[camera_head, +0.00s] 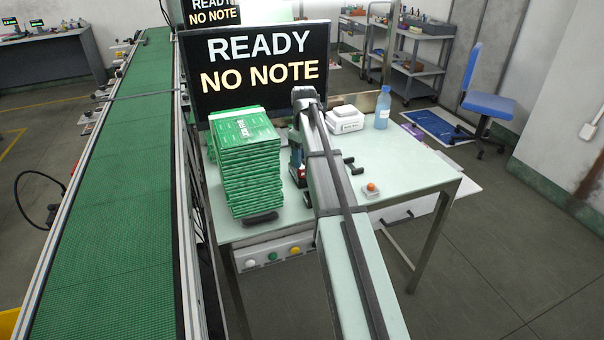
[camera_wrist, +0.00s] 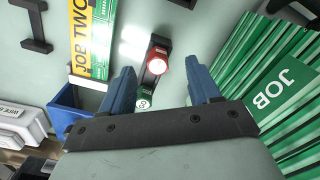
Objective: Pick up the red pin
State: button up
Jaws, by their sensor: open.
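A short red pin with a bright, round end (camera_wrist: 161,62) stands on a narrow black holder (camera_wrist: 150,78) in the wrist view. My gripper (camera_wrist: 161,70) is open and empty. Its two blue fingers point toward the holder, one on each side of it in the picture, and the pin shows between the fingertips. I cannot tell how far the tips are from the pin. In the head view my arm hides most of this spot, and the pin cannot be made out for sure.
A tall stack of green boxes (camera_head: 248,165) stands close by on the pale table (camera_head: 420,165). A round green piece (camera_wrist: 144,101) sits at the holder's near end. A blue bin (camera_wrist: 72,108) and a yellow-green "JOB TWO" card (camera_wrist: 91,38) lie left in the wrist view. An orange-red knob (camera_head: 371,187) is right of my arm.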

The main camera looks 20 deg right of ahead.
aim_at(303, 168)
jog(key=shift+w+d+f, duration=0.1)
jog(key=shift+w+f, duration=0.1)
jog(key=shift+f, duration=1.4)
jog(key=shift+w+f, duration=0.2)
jog(key=shift+f, duration=1.4)
jog(key=c, duration=1.1)
